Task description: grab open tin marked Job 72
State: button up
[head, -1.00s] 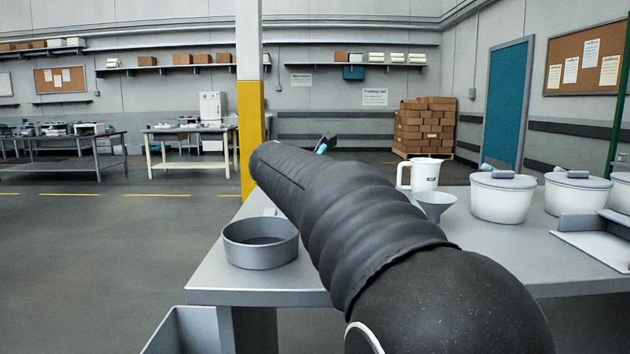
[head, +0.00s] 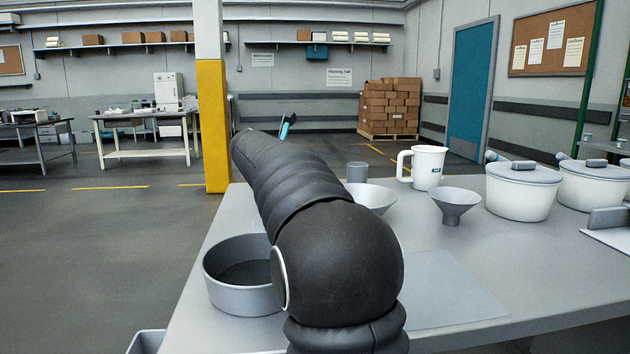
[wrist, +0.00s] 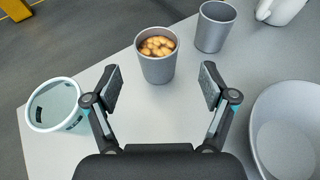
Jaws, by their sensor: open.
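In the wrist view, a grey open tin (wrist: 157,67) full of orange-brown pieces stands upright ahead, between the lines of my two fingers. A second grey open tin (wrist: 215,27) stands to its right and looks empty. A pale container with a teal rim (wrist: 56,106) is at the left, with dark marks inside it. I cannot read "Job 72" on any of them. My gripper (wrist: 160,84) is open and empty, its fingers apart and short of the filled tin. In the head view, my arm hides most of this area; a grey tin (head: 357,172) shows beyond it.
A wide bowl (wrist: 290,130) is close by on the right. The head view shows a large grey pan (head: 240,290), a white jug (head: 427,168), a funnel (head: 455,206) and lidded white pots (head: 520,195) on the table. The table's left edge is near the pan.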

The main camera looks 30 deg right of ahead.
jog(key=shift+w+r+x, duration=0.15)
jog(key=shift+x, duration=1.5)
jog(key=shift+w+r+x, duration=0.1)
jog(key=shift+x, duration=1.55)
jog(key=shift+a, duration=0.1)
jog(key=c, duration=1.3)
jog(key=shift+c, duration=0.2)
